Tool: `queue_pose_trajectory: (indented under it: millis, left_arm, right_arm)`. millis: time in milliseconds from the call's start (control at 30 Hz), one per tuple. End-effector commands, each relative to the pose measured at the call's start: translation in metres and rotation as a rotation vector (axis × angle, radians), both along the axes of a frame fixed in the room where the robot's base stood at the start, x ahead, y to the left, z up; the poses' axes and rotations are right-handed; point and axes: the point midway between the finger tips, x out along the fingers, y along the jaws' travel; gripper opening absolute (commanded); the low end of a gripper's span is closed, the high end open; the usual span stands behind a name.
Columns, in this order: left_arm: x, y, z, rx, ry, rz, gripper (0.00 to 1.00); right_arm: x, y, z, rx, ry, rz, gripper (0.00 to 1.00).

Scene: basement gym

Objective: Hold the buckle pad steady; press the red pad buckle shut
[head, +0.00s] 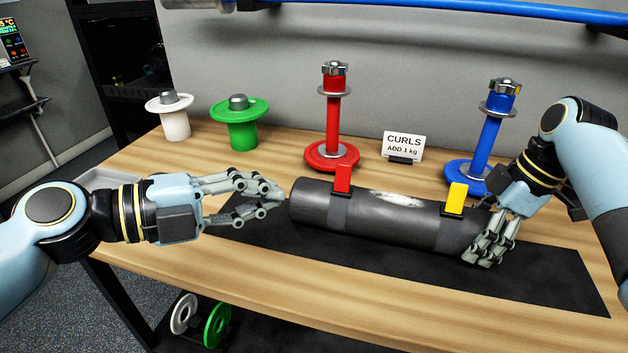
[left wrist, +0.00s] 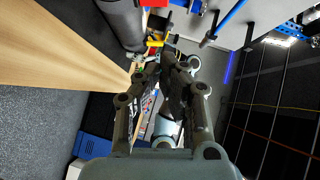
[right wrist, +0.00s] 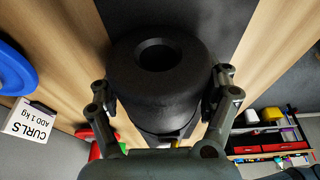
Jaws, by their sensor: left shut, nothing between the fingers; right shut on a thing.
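The buckle pad (head: 400,212) is a dark grey roll lying on a black mat (head: 560,270). The red pad buckle (head: 343,179) stands up from a strap near its left end. A yellow buckle (head: 455,198) stands up near the right end. My right gripper (head: 486,248) is shut around the pad's right end; the right wrist view shows its fingers on both sides of the pad's end face (right wrist: 157,85). My left gripper (head: 276,190) is shut and empty, just left of the pad's left end and apart from the red buckle. The left wrist view shows the pad (left wrist: 120,20) at its top.
A red weight stand (head: 332,120) and a blue one (head: 488,140) stand behind the pad, with a CURLS sign (head: 403,146) between them. White (head: 170,118) and green (head: 238,122) spools stand at the back left. The table front (head: 350,270) is clear.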

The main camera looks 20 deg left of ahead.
Motion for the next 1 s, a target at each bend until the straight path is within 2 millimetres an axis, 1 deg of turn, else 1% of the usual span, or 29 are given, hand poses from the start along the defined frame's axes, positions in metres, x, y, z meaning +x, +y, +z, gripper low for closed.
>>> queue_pose_trajectory:
  millis: [167,500,600,733,833,1000]
  left_arm:
    - [0.017,-0.019,-0.003,-0.008,-0.002,0.002,0.0]
    - [0.065,-0.072,-0.016,-0.006,0.0,0.0,0.0]
    - [0.081,-0.071,-0.022,0.001,0.0,-0.001,0.0]
    - [0.095,-0.071,-0.025,0.0,0.0,-0.001,0.0]
    - [0.1,-0.071,-0.027,0.0,0.0,-0.001,0.0]
    - [0.103,-0.071,-0.028,-0.001,0.001,-0.001,0.0]
  right_arm:
    - [-0.001,0.0,-0.002,0.0,0.004,-0.001,0.38]
    - [-0.001,0.0,-0.002,0.0,0.004,-0.001,0.38]
    - [-0.001,0.0,-0.002,-0.001,0.004,-0.001,0.38]
    - [-0.001,0.0,-0.002,-0.001,0.004,-0.001,0.38]
    - [-0.001,0.0,-0.002,-0.001,0.004,-0.001,0.38]
    - [-0.001,0.0,-0.002,-0.001,0.004,-0.001,0.38]
